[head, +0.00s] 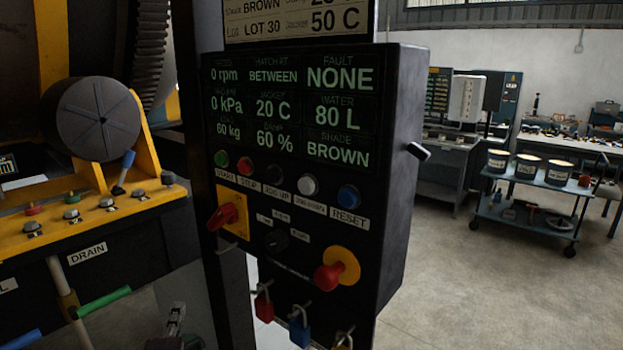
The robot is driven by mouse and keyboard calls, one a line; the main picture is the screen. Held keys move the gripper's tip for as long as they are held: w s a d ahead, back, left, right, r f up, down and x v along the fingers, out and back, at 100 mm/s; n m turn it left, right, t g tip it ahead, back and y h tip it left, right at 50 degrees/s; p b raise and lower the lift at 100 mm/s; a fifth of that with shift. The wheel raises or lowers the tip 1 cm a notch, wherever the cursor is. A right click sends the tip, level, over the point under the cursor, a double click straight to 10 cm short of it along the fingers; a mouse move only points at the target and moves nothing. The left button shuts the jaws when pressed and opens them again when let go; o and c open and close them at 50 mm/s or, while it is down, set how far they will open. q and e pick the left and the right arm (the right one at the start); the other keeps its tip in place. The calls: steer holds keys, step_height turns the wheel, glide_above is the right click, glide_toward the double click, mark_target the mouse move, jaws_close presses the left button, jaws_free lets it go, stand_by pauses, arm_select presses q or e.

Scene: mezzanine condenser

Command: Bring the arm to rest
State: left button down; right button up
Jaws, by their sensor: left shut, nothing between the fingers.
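My left gripper (177,312) shows small and dark at the bottom edge of the head view, left of the control panel's post. Its fingers are shut with nothing between them. It sits below and left of the black control panel (395,200) and appears apart from it. Most of the arm behind it is out of frame. My right gripper is not in view.
The panel carries a red rotary switch (226,215), a red mushroom button (328,278) and hanging padlocks (299,330). A yellow machine frame (150,135) with green handle (103,302) stands left. A cart (535,215) with tins stands right; open floor lies before it.

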arm_select(q)
steer(key=s+d+f+n+g+h, duration=0.2)
steer(key=s+f+n+g, duration=0.55)
steer(key=s+f, duration=0.7)
steer(key=s+d+f+n+g+h, duration=0.1)
steer(key=s+d+f+n+g, duration=0.3)
steer(key=s, duration=0.5)
steer(key=s+d+f+n+g+h, duration=0.1)
steer(key=s+d+f+n+g, duration=0.15)
steer(key=s+f, duration=0.5)
steer(key=s+a+f, duration=0.1)
steer(key=s+f, duration=0.2)
steer(key=f, duration=2.3)
steer(key=s+a+f+g+b, duration=0.1)
steer(key=s+a+f, duration=0.2)
steer(key=s+f, duration=1.3)
steer(key=shift+s+b, duration=0.3)
steer(key=shift+s, duration=0.2)
steer(key=c, duration=2.7)
jaws_free()
